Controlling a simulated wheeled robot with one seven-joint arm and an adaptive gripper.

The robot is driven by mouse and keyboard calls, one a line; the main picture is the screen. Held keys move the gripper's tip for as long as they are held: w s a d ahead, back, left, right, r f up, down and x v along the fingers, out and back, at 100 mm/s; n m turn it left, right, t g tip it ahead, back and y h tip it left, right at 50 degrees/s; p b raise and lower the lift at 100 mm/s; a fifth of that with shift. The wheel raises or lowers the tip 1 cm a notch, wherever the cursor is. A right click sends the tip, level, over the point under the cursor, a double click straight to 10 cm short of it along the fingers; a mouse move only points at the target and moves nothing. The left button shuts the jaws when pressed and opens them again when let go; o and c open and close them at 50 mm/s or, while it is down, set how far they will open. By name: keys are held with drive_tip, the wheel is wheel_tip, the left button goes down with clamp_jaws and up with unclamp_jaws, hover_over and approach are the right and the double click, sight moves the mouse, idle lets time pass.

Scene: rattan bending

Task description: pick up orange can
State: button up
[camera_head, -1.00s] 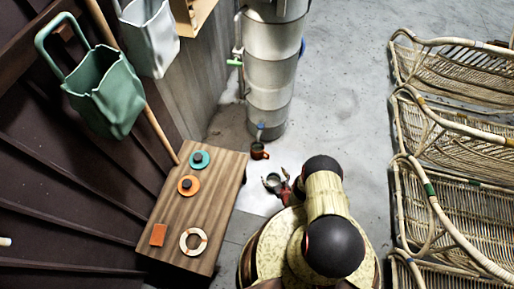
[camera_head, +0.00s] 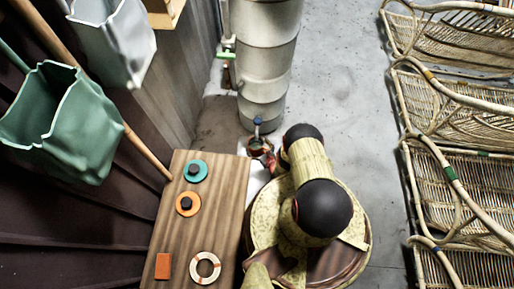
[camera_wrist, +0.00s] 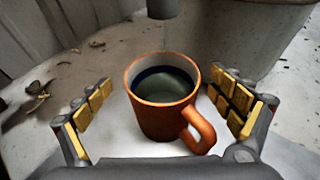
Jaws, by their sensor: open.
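The orange can (camera_wrist: 150,113) looks like an orange mug with a handle at its lower right and a dark inside. It stands upright on a pale surface in the wrist view. My open gripper (camera_wrist: 163,90) has its yellow-padded fingers on either side of it, with a visible gap on the left; I cannot tell whether the right finger touches. In the head view the orange can (camera_head: 255,144) stands at the foot of the metal tank, below a small tap, partly hidden by my gripper.
The metal tank (camera_head: 264,60) rises just behind the can, its tap (camera_head: 257,122) overhead. A wooden table (camera_head: 215,225) with rings and an orange block stands at left. Green (camera_head: 60,120) and white (camera_head: 115,40) bags hang at left. Rattan chairs (camera_head: 450,110) stand at right; grey floor between is clear.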

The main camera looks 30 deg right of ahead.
sight(252, 139)
drive_tip(key=b+x, duration=0.2)
drive_tip(key=x, duration=0.4)
drive_tip(key=shift+d+f+b, duration=0.1)
drive_tip(key=shift+d+b, duration=0.05)
drive_tip(key=shift+b, duration=0.15)
drive_tip(key=shift+s, duration=0.1)
drive_tip(key=shift+c, duration=1.2)
drive_tip(key=c, duration=2)
drive_tip(key=shift+c, duration=0.2)
